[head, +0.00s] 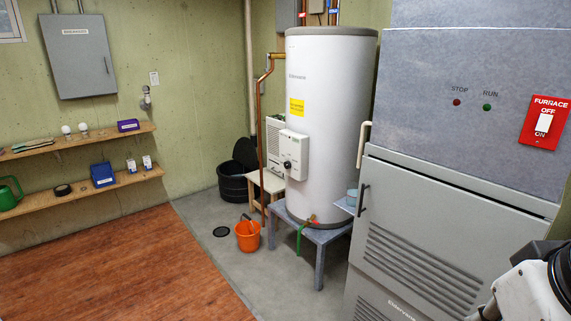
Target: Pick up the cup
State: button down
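White and black parts of my arm show in the bottom right corner, in front of the furnace and far from that thing. No gripper fingers can be made out.
The tall grey furnace (430,235) fills the right side. The white water heater (325,150) stands on its stand (320,236). An orange bucket (248,236) is on the concrete floor. Two wooden shelves (90,193) line the left wall. The reddish wood floor (120,270) is clear.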

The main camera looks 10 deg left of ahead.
aim_at(352, 187)
jog(key=i+u, duration=0.2)
jog(key=i, duration=0.25)
jog(key=i+l+u, duration=0.25)
jog(key=i, duration=0.15)
jog(key=i+l+u, duration=0.2)
jog(key=i, duration=0.25)
jog(key=i+l+u, duration=0.2)
jog(key=i, duration=0.2)
